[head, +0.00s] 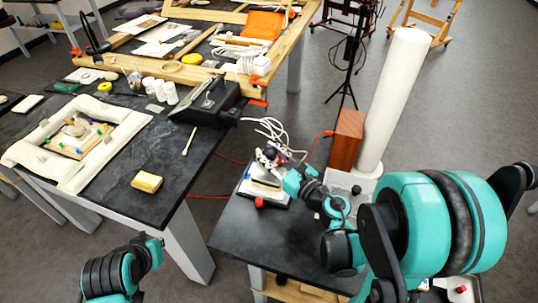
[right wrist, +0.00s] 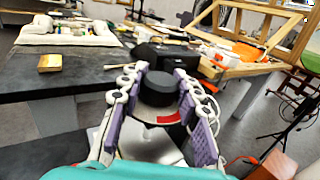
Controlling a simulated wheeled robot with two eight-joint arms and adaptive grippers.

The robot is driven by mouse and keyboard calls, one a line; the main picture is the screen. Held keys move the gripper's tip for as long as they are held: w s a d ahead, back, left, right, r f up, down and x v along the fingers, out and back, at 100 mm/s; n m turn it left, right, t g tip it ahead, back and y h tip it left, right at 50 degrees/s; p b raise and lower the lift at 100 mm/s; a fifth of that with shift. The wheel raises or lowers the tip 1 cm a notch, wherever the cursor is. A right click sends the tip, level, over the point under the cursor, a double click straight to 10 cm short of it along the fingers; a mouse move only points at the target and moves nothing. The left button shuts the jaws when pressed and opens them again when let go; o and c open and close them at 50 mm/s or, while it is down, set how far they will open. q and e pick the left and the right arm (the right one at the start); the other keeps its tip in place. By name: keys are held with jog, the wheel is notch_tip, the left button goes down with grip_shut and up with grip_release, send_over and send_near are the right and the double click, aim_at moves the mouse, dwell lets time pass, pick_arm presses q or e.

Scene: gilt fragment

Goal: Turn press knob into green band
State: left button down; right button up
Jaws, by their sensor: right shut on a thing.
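The press (head: 262,192) stands on the small dark table at the centre of the head view. Its black round knob (right wrist: 158,88) shows in the right wrist view, above a dial with a red band (right wrist: 169,119). The green band is not visible; the fingers and knob hide part of the dial. My right gripper (right wrist: 160,77) has its purple-padded fingers on both sides of the knob and is shut on it. In the head view the right gripper (head: 268,156) is over the press and hides the knob. Only part of my left arm shows at lower left; its gripper is out of frame.
A wooden block (head: 347,138) and a tall white column (head: 394,100) stand right of the press. White cables (head: 270,130) lie behind it.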

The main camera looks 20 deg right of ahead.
jog(key=m+h, duration=0.1)
jog(key=h, duration=0.1)
jog(key=m+t+h, duration=0.1)
jog(key=m+h, duration=0.1)
jog(key=h, duration=0.1)
jog(key=m+h+b, duration=0.1)
jog(key=m+h, duration=0.1)
jog(key=h, duration=0.1)
jog(key=shift+a+t, duration=0.25)
jog(key=shift+t, duration=0.05)
jog(key=m+g+h, duration=0.1)
jog(key=m+h, duration=0.2)
jog(key=h, duration=0.1)
jog(key=m+g+h+b, duration=0.1)
jog(key=m+h, duration=0.2)
jog(key=h, duration=0.1)
jog(key=shift+w+d+g+h, duration=0.1)
jog(key=shift+g+h, duration=0.2)
jog(key=m+g+h, duration=0.5)
jog(key=h, duration=0.1)
jog(key=shift+d+g, duration=0.15)
jog(key=shift+g, duration=0.25)
jog(key=shift+d+m+g+h, duration=0.1)
jog(key=shift+m+g+h, duration=0.55)
jog(key=shift+m+g, duration=0.85)
jog(key=shift+m+g+h, duration=0.65)
jog(key=shift+m+g, duration=0.35)
jog(key=shift+g, duration=1.2)
jog(key=o, duration=1.2)
jog(key=shift+r, duration=0.1)
